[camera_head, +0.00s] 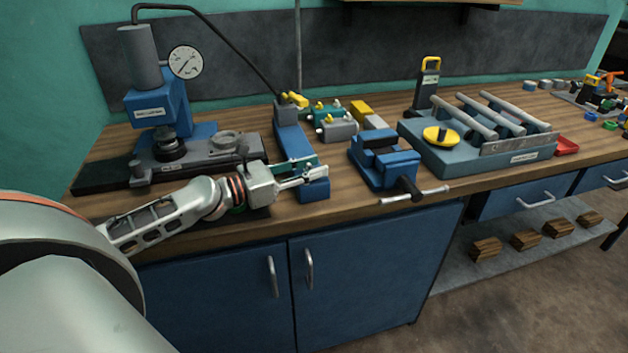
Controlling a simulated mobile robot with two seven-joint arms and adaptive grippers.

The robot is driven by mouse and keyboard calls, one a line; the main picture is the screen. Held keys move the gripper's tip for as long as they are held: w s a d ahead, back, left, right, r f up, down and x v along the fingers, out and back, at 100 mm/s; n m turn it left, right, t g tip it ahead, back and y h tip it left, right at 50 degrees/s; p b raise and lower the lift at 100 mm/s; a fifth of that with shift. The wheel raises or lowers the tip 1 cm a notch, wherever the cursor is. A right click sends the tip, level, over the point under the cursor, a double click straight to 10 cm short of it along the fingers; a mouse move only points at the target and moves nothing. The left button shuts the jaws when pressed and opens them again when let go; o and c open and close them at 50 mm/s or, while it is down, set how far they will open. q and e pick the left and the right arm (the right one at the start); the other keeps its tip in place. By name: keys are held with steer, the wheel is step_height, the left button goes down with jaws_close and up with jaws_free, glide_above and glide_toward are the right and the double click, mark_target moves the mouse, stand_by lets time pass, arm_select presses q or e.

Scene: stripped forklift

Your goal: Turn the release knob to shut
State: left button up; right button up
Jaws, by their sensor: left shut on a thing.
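A blue hand pump (293,138) lies lengthwise on the bench, with a black hose running from its far end to the press cylinder. My left gripper (318,174) reaches in from the left, low over the pump's near end. Its fingers are close together, shut on a small part there. That part is hidden by the fingers; it seems to be the release knob, but its turned position cannot be told. The near block of the pump shows just below the fingers. My right gripper is not in view.
The press (158,110) with a round gauge (186,62) stands at the left. A blue vise (385,160) with a protruding handle is close right of the pump. Farther right are a fixture with grey bars (480,165) and a red tray (566,146). Blue cabinets (370,270) are below.

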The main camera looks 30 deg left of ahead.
arm_select(q)
steer(key=shift+f+m+g+h+b, duration=0.3)
steer(key=shift+f+h+b, duration=0.15)
steer(key=shift+f, duration=0.1)
steer(key=shift+r+m+g+h+b, duration=0.15)
steer(key=shift+m+g+h+b, duration=0.25)
steer(key=shift+m+h+b, duration=0.2)
steer(key=shift+r+m+g+h+b, duration=0.2)
steer(key=shift+m+g+h+b, duration=0.1)
steer(key=shift+g+h+b, duration=0.15)
steer(key=shift+r, duration=0.1)
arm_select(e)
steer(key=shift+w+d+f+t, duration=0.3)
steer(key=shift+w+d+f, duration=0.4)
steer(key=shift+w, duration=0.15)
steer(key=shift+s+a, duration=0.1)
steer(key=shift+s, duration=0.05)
arm_select(q)
steer(key=o, duration=1.1)
steer(key=shift+d, duration=0.1)
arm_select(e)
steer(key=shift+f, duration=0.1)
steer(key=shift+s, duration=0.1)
